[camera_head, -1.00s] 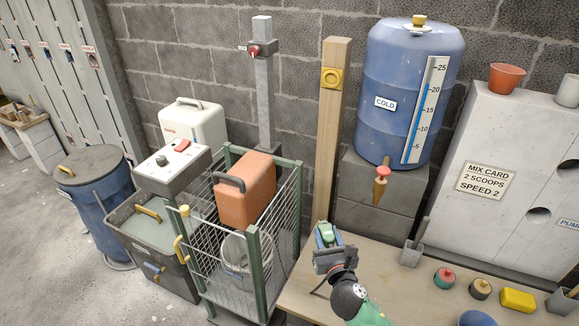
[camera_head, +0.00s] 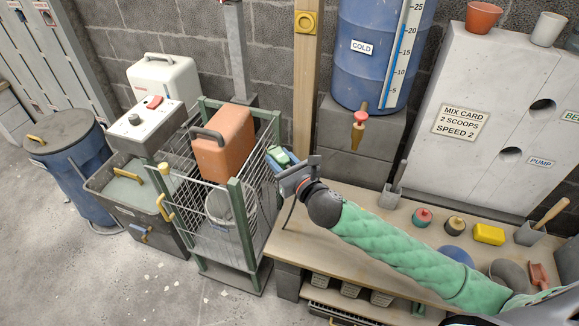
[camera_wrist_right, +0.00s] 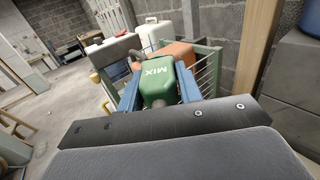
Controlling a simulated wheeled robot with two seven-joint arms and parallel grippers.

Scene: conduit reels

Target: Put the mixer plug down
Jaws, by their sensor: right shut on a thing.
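The mixer plug (camera_wrist_right: 158,82) is a green block marked MIX in the right wrist view, held between the two blue fingers of my right gripper (camera_wrist_right: 160,92). In the head view the green plug (camera_head: 279,155) shows at the tip of my right gripper (camera_head: 280,158), beside the right side of the wire cage trolley. A dark cord (camera_head: 289,214) hangs below the gripper, over the bench's left end. My left gripper is not in view.
The wire cage trolley (camera_head: 237,195) holds an orange jerrycan (camera_head: 224,142) and a grey bucket. The wooden bench (camera_head: 325,240) has clear top at its left end; a grey holder, round knobs and a yellow block (camera_head: 489,234) lie further right. A wooden post (camera_head: 304,90) stands behind.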

